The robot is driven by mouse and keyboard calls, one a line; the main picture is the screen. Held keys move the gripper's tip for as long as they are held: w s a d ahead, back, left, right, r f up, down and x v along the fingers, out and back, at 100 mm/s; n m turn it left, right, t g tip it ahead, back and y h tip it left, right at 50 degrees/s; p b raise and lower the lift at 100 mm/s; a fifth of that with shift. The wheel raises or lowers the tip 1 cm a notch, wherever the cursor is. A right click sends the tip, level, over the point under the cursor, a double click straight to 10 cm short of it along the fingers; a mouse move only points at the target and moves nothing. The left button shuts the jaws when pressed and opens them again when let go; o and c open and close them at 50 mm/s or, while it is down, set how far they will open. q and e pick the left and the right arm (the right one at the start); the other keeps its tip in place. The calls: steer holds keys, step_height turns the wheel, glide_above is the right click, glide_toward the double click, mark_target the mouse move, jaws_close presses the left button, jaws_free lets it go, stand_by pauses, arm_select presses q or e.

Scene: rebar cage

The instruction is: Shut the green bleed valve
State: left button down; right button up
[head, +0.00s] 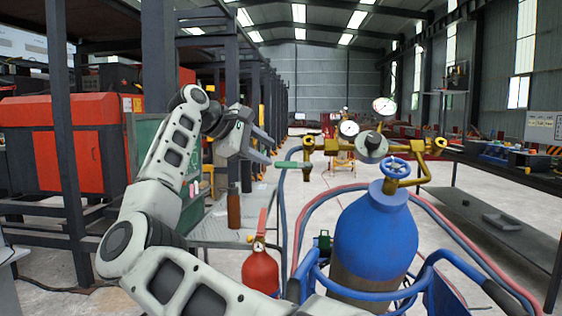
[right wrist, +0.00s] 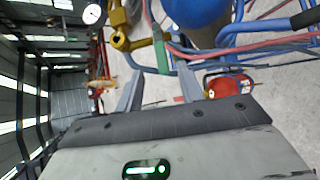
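The green bleed valve handle (head: 289,165) sticks out to the left, roughly level, from the left end of the brass manifold (head: 308,158) above the blue cylinder (head: 375,240). In the right wrist view the green handle (right wrist: 160,45) runs down from beside the brass fitting (right wrist: 122,40), its end near the gap between my fingers. Whether a finger touches the handle I cannot tell. My left gripper is out of view.
A blue handwheel (head: 395,168) and two gauges (head: 349,128) sit on the manifold. Blue and red hoses (head: 335,190) loop around the cylinder cart (head: 435,285). A red extinguisher (head: 261,268) stands below my gripper. A brown bottle (head: 234,208) stands on a grey table.

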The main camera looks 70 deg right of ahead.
steer(key=v, duration=0.6)
steer(key=shift+w+a+r, duration=0.15)
steer(key=shift+a+r, duration=0.05)
steer(key=shift+a, duration=0.05)
